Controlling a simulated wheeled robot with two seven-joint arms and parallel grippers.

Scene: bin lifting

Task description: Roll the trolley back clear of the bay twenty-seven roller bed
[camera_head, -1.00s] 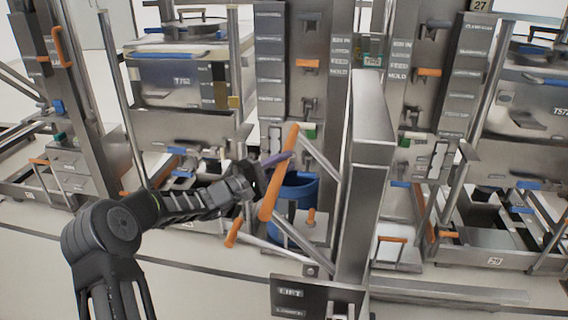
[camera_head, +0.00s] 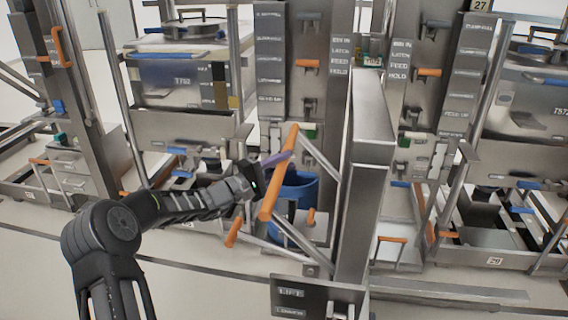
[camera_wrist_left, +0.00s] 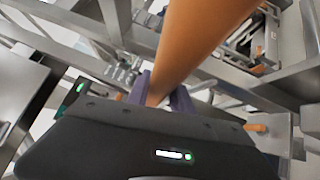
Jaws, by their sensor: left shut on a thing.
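The trolley has a steel column (camera_head: 372,120), a lift panel (camera_head: 305,297) at its foot and a slanted orange push handle (camera_head: 270,200). My left gripper (camera_head: 268,170) is shut on this handle near its middle. In the left wrist view, the orange handle (camera_wrist_left: 195,45) runs between the purple fingers of my left gripper (camera_wrist_left: 163,98). A blue bin (camera_head: 300,190) shows partly behind the handle. The number 27 plate (camera_head: 481,5) is at the upper right. The bay's roller bed cannot be made out clearly. My right gripper is not in view.
Steel bay frames with labelled posts (camera_head: 282,60) stand behind the trolley. A steel bin (camera_head: 180,85) sits in the left bay and another at the far right. A low frame with an orange handle (camera_head: 392,240) is right of the column. Pale floor is open at lower left.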

